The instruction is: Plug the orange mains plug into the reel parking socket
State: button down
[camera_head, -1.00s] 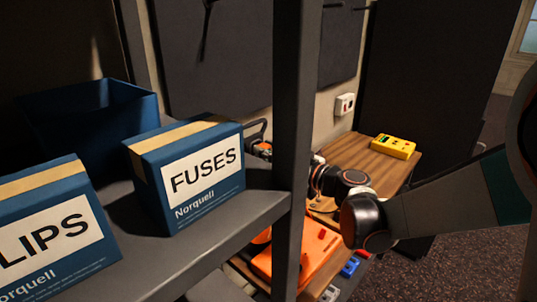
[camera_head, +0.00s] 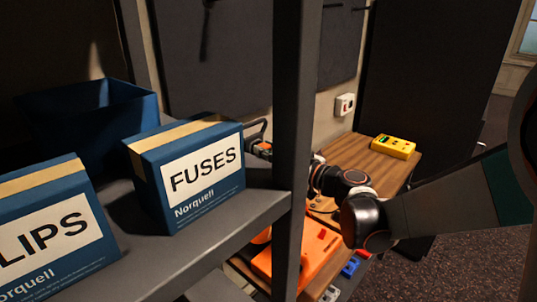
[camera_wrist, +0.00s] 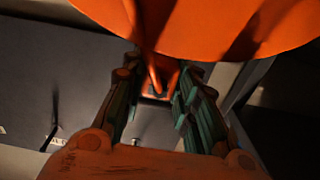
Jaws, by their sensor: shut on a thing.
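In the wrist view, my gripper (camera_wrist: 158,84) has its two teal-padded fingers closed around a small orange thing, which I take to be the orange mains plug (camera_wrist: 155,88). Its pins and exact tilt are not clear. A large orange round surface (camera_wrist: 200,25), likely the reel, fills the top of that view, just beyond the fingers. In the head view, my gripper (camera_head: 257,138) shows partly left of the dark post, above the shelf edge, and the plug cannot be made out. An orange rounded part (camera_head: 262,236) shows low beside the post. I cannot make out the parking socket.
A dark upright post (camera_head: 291,120) hides part of my arm. A shelf (camera_head: 225,240) at left holds blue boxes, one marked FUSES (camera_head: 200,175). An orange case (camera_head: 318,250) and a yellow device (camera_head: 394,146) are on the wooden desk (camera_head: 375,165). A wall socket (camera_head: 345,104) is behind.

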jog(key=shift+w+a, duration=0.4)
jog(key=shift+a, duration=0.1)
jog(key=c, duration=1.2)
grip_release()
jog(key=shift+s+d, duration=0.1)
jog(key=shift+d, duration=0.05)
jog(key=v, duration=1.1)
jog(key=shift+s+d, duration=0.2)
jog(key=shift+d, duration=0.1)
